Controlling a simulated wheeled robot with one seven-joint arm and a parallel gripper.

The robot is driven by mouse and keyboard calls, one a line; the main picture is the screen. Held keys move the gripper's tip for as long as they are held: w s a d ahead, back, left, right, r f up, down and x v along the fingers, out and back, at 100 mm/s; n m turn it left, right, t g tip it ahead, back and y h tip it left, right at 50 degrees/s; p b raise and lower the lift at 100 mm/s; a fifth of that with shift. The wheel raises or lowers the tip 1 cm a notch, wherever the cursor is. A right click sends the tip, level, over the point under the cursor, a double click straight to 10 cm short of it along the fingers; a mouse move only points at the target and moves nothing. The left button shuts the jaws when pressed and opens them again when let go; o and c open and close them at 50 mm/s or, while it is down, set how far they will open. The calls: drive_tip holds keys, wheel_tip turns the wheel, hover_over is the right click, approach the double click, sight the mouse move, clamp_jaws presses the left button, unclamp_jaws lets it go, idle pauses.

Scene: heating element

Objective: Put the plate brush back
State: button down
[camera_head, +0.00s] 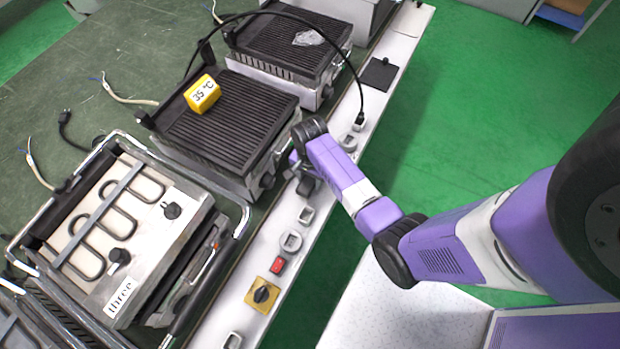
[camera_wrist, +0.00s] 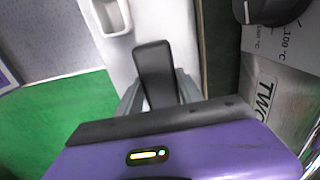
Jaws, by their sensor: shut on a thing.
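My gripper (camera_wrist: 158,92) shows in the wrist view with its grey fingers shut on a black, flat handle-like piece (camera_wrist: 153,62), which I take to be the plate brush. The piece sticks out past the fingers over the white strip. No bristles show.
A ribbed grill (camera_head: 225,125) carries a yellow "35 °C" block (camera_head: 202,93). Another grill (camera_head: 285,45) stands behind it, and an open grill marked "three" (camera_head: 120,230) in front. The white strip (camera_head: 250,325) has sockets, a red switch (camera_head: 277,265) and a yellow-backed knob (camera_head: 263,293). Green floor lies right.

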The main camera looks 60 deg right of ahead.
drive_tip(key=shift+f, duration=0.7)
drive_tip(key=shift+f, duration=0.15)
drive_tip(key=c, duration=0.8)
unclamp_jaws()
drive_tip(key=shift+o, duration=0.2)
